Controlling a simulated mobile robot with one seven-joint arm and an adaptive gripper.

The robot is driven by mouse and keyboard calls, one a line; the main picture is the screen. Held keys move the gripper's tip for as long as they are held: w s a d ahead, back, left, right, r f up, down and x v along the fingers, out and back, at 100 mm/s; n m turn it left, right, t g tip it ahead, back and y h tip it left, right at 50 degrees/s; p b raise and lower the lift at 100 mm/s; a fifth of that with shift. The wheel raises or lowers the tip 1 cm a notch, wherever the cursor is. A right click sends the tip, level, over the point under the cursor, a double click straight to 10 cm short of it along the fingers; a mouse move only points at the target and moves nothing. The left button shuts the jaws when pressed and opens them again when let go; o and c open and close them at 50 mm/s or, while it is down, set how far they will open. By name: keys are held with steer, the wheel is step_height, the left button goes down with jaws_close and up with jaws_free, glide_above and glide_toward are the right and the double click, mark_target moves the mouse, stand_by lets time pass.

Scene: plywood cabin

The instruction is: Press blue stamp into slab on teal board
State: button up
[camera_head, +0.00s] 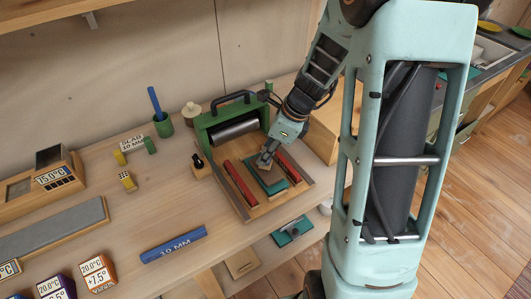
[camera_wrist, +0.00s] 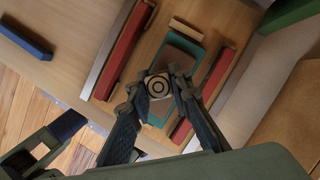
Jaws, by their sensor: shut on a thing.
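The teal board (camera_head: 284,190) lies on a wooden base between two red strips (camera_head: 241,183). A flat brown-grey slab (camera_head: 268,178) lies on it, and both the slab (camera_wrist: 182,49) and the board (camera_wrist: 198,58) show in the wrist view. My gripper (camera_head: 266,160) is over the far part of the board. In the wrist view my gripper (camera_wrist: 158,86) has its fingers shut on a small stamp (camera_wrist: 158,85), whose end shows pale and dark rings. Its blue colour is not clear. I cannot tell whether its underside touches the slab.
A green frame with a dark roller (camera_head: 234,131) stands just behind the board. A blue 10 MM bar (camera_head: 173,244) lies at the front left. A green cup (camera_head: 163,124) and yellow and green blocks stand farther left.

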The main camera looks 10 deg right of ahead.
steer(key=shift+f+b, duration=0.45)
steer(key=shift+f, duration=0.4)
stand_by(1.5)
steer(key=shift+r, duration=0.15)
step_height(320, 180, up, 7)
steer(key=p, duration=0.7)
steer(key=shift+a, duration=0.1)
stand_by(0.6)
